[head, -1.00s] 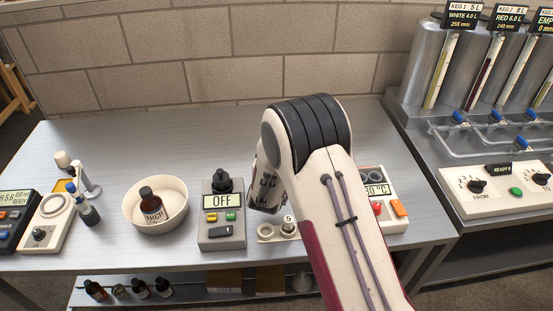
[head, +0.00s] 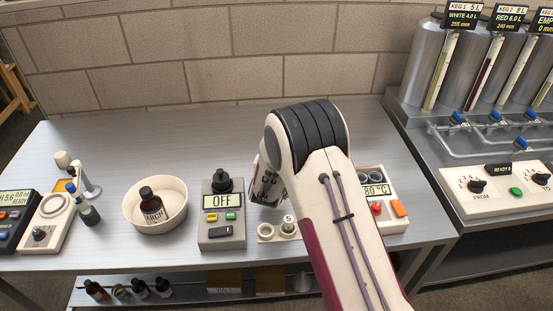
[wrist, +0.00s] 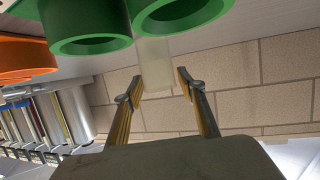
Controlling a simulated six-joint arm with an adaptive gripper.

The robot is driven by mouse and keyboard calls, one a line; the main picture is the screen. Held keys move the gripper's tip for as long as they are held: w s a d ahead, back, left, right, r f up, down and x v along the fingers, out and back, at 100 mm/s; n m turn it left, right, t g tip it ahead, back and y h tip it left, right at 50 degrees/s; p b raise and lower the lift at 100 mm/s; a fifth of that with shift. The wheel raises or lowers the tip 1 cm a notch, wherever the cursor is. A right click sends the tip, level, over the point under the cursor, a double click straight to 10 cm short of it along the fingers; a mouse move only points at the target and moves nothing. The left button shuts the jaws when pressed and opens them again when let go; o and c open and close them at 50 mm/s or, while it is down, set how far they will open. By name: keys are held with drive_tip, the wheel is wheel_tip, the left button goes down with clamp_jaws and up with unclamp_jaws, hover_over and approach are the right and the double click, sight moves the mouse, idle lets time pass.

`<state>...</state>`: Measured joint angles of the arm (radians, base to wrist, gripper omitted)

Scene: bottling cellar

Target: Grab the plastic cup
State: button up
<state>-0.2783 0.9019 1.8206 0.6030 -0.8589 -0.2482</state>
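In the wrist view, my gripper (wrist: 160,76) has its two fingers well apart. A pale, see-through shape (wrist: 155,68), which looks like the plastic cup, stands between them. It is close to the left finger, and a small gap shows at the right finger. Its outline is faint, and I cannot tell whether a finger touches it. In the head view, my gripper (head: 266,188) points down just right of the grey device reading OFF. My arm hides the bench behind it, and I cannot make out the cup there.
The grey device (head: 223,214) and a white bowl (head: 136,222) with a dark bottle stand left of my gripper. A small holder marked 5 (head: 265,232) is close below it. A temperature unit (head: 396,225) is to the right. Green ring-shaped parts (wrist: 90,45) crowd the wrist view's upper left.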

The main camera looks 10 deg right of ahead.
drive_tip(key=c, duration=0.6)
drive_tip(key=shift+r, duration=0.1)
wheel_tip(320, 180, up, 10)
idle(0.5)
idle(0.5)
